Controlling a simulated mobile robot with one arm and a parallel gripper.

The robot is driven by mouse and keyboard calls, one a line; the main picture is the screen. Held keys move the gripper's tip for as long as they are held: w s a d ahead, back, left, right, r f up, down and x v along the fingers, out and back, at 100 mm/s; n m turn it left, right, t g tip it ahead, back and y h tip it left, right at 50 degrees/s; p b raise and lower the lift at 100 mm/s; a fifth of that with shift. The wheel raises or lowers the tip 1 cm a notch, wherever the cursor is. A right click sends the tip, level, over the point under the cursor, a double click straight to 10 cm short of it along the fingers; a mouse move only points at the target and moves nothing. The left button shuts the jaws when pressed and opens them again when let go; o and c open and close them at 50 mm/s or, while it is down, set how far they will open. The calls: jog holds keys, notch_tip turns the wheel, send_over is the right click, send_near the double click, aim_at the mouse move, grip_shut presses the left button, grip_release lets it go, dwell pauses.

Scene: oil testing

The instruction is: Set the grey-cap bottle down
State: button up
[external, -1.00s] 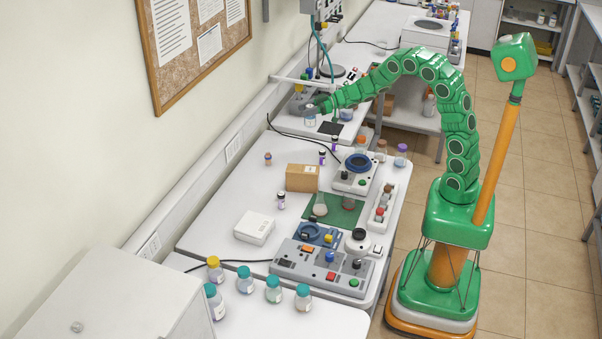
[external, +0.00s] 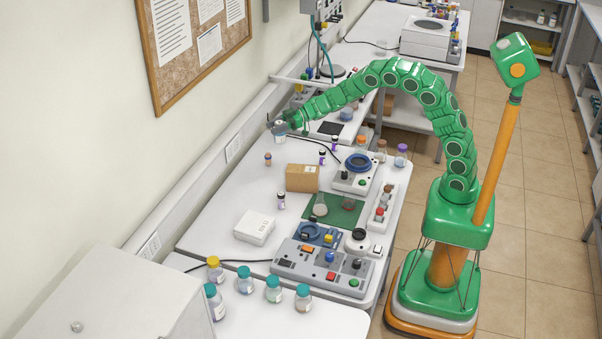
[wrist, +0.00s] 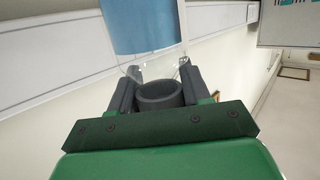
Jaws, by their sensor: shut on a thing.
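The grey-cap bottle is held in my gripper (wrist: 157,88). In the wrist view its dark grey cap (wrist: 160,97) sits between the two fingers, with the clear shoulder and a blue area on its body (wrist: 147,25) beyond. In the external view my gripper (external: 281,123) is at the far left of the white bench (external: 232,190), near the wall, and the clear bottle (external: 279,132) shows below it, looking roughly upright. I cannot tell whether its base touches the bench. The cap is mostly hidden there by the gripper.
A cardboard box (external: 302,178), small dark-capped vials (external: 322,157) and a blue-topped device (external: 358,164) stand to the right. A black cable (external: 318,138) runs close by. Bare bench lies left of the box.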

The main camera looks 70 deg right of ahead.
jog(key=w+a+f+n+g+y, duration=0.1)
jog(key=w+a, duration=0.1)
jog(key=a, duration=0.9)
jog(key=w+a+f+n+g+y, duration=0.1)
jog(key=w+a+f, duration=0.1)
jog(key=a, duration=0.8)
jog(key=shift+w+a+f, duration=0.1)
jog(key=shift+a+f, duration=0.05)
jog(key=shift+f, duration=3.65)
jog(key=shift+f, duration=0.15)
jog(key=o, duration=1.2)
jog(key=v, duration=1.2)
